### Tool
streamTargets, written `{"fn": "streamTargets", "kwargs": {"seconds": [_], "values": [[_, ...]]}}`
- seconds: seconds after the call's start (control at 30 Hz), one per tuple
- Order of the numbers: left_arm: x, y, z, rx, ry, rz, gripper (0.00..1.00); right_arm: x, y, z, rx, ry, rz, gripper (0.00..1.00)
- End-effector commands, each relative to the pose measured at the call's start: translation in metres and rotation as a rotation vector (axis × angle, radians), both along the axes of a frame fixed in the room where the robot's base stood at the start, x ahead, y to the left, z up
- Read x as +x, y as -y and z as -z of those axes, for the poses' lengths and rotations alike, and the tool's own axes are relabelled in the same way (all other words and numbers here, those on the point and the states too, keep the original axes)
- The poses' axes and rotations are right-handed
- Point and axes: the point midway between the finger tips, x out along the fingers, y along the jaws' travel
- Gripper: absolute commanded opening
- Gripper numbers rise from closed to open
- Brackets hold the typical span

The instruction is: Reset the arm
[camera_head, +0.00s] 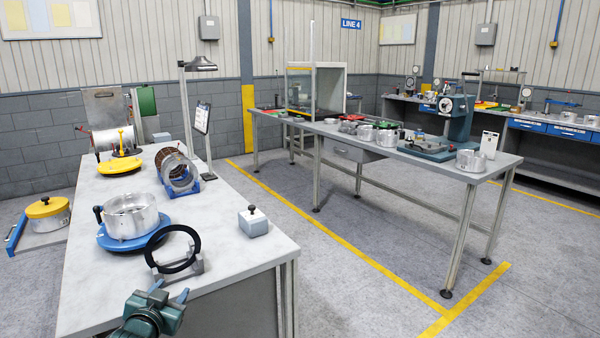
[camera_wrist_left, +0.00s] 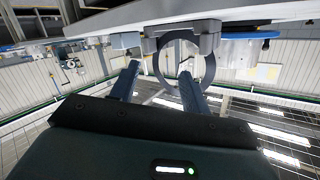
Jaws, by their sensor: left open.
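My left gripper (camera_head: 170,291) is at the near edge of the grey workbench (camera_head: 235,235), at the bottom of the head view. Its two fingers are apart with nothing held between them. In the left wrist view the open fingers (camera_wrist_left: 160,72) point toward the bench edge, and a dark ring (camera_wrist_left: 208,68) shows beyond them. The ring is the black ring (camera_head: 150,250) held upright in a small grey stand (camera_head: 180,270) on the bench, apart from the fingers. My right gripper is in neither view.
A silver drum on a blue round base (camera_head: 133,240), a grey block with a black knob (camera_head: 253,222), a coil part in a blue cradle (camera_head: 178,170) and a yellow disc (camera_head: 119,166) stand on the bench. A second bench (camera_head: 345,150) stands right, across open floor.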

Motion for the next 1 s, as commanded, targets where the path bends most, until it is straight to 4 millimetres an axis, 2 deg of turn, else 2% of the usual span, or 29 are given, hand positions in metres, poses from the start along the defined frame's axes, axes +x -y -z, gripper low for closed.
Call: {"fn": "streamTargets", "kwargs": {"seconds": [0.03,0.1,0.17,0.3,0.4,0.5,0.6,0.7,1.0], "values": [[-0.022,0.015,0.025,-0.012,-0.037,0.022,0.47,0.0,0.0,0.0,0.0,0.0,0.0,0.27],[-0.053,0.034,0.054,-0.031,-0.085,0.052,0.47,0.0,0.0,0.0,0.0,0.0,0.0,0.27],[-0.085,0.052,0.079,-0.055,-0.13,0.077,0.47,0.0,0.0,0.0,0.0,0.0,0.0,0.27],[-0.172,0.094,0.126,-0.123,-0.241,0.129,0.47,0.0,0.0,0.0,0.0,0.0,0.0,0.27],[-0.231,0.119,0.143,-0.178,-0.313,0.152,0.47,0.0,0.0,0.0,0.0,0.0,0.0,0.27],[-0.277,0.135,0.15,-0.224,-0.369,0.162,0.47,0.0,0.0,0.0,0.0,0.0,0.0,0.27],[-0.307,0.146,0.152,-0.257,-0.406,0.167,0.47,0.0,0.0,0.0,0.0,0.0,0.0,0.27],[-0.323,0.151,0.151,-0.275,-0.425,0.167,0.47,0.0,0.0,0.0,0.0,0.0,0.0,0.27],[-0.326,0.152,0.151,-0.278,-0.429,0.167,0.47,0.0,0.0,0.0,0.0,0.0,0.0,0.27]]}}
